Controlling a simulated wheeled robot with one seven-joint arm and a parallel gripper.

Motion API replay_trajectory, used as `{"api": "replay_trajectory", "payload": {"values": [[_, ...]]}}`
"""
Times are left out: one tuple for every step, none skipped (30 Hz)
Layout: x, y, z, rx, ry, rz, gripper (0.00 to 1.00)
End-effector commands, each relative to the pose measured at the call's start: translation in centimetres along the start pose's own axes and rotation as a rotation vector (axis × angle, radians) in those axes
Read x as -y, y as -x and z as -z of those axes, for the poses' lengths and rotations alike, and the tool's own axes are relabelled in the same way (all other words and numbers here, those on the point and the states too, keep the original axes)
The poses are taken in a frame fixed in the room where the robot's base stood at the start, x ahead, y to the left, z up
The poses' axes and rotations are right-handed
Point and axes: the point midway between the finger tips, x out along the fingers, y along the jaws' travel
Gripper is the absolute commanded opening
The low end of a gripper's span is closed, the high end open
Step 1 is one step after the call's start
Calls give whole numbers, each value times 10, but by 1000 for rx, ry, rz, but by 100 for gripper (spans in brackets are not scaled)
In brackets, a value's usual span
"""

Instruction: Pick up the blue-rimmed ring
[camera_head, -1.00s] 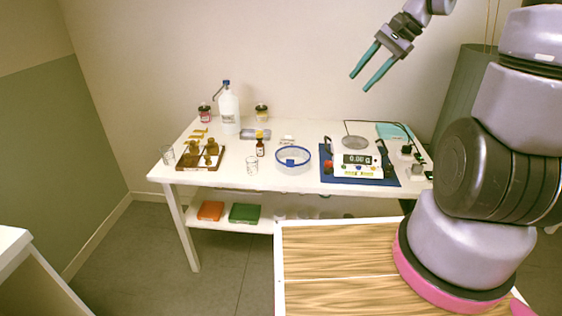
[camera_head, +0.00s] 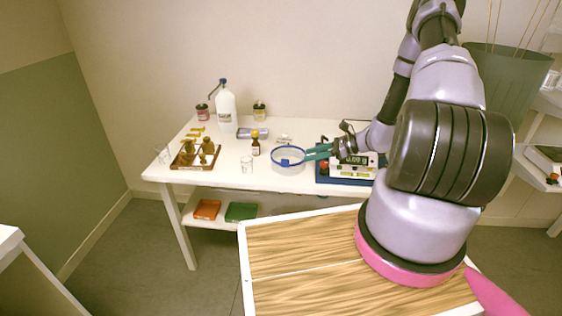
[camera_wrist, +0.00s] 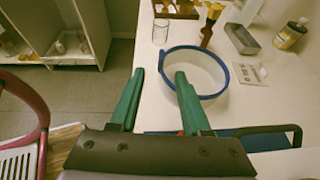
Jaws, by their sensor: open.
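The blue-rimmed ring (camera_head: 286,162) lies on the white table in the head view, a round clear dish-like shape with a blue edge. In the wrist view its blue rim (camera_wrist: 195,47) lies ahead of the fingers. My gripper (camera_head: 307,154) has teal fingers and is at the ring's right side, apart from any grip. In the wrist view my gripper (camera_wrist: 160,72) is open, and the ring's near rim section shows between the fingertips. The right fingertip overlaps part of the rim in that view. Whether it touches cannot be told.
A scale (camera_head: 352,170) on a blue mat sits right of the ring, under my arm. A glass beaker (camera_head: 247,165), an amber bottle (camera_head: 255,147) and a grey box (camera_head: 252,133) stand left of it. A white jug (camera_head: 226,108) stands behind.

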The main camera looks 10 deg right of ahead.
Motion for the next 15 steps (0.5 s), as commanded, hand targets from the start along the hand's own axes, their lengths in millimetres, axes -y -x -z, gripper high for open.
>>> {"api": "replay_trajectory", "payload": {"values": [[0, -3, 4, 5, -12, 6, 48], [0, -5, 5, 6, -15, 8, 48], [0, -10, 6, 8, -18, 9, 48], [-1, -14, 6, 8, -19, 8, 48], [0, -18, 6, 8, -19, 9, 48], [0, -25, 6, 8, -17, 8, 48], [0, -31, 6, 7, -16, 7, 48], [0, -35, 6, 7, -16, 8, 48], [0, -42, 6, 7, -17, 8, 48], [0, -46, 5, 7, -17, 7, 48], [0, -49, 5, 7, -17, 8, 48], [0, -53, 5, 7, -17, 8, 48], [0, -55, 5, 7, -17, 8, 48], [0, -56, 5, 6, -16, 9, 48], [1, -58, 5, 6, -16, 9, 48]]}}
